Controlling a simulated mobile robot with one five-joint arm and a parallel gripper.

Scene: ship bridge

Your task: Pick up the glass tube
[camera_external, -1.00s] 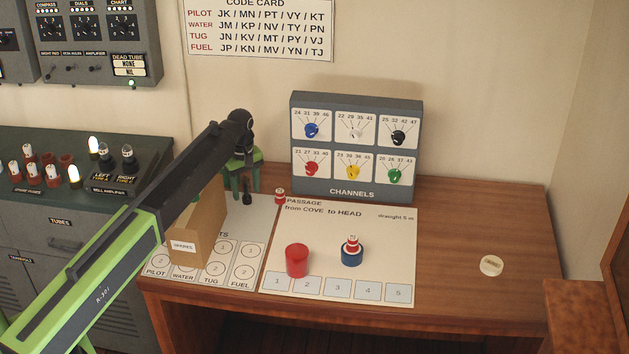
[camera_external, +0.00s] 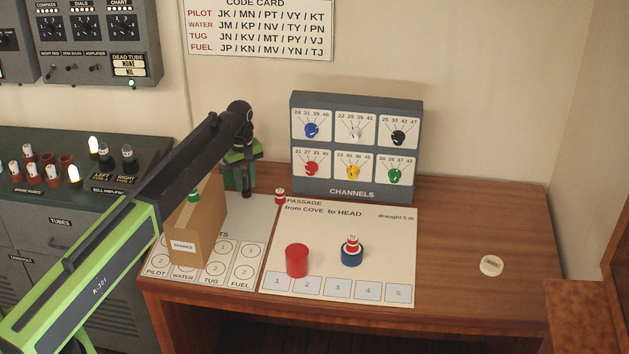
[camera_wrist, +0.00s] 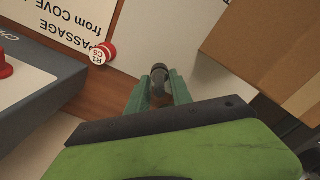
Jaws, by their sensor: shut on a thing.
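My gripper (camera_external: 240,178) is at the back left of the wooden desk, left of the channels panel. In the wrist view my gripper (camera_wrist: 160,88) has its green fingers closed around a small upright piece with a dark grey end, which I take for the glass tube (camera_wrist: 159,71). Its lower part between the fingers looks brownish, perhaps see-through. In the external view a dark end of it (camera_external: 248,189) shows beside the fingers. The rest of it is hidden by the fingers, and I cannot tell how far it is above the desk.
A cardboard spares box (camera_external: 207,240) stands left of my gripper, with a green-and-white piece (camera_external: 194,194) at its top. The channels panel (camera_external: 356,148) stands to the right. A red-and-white peg (camera_external: 280,196), red cylinder (camera_external: 297,261) and blue holder (camera_external: 351,257) stand nearby. The right desk is mostly clear.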

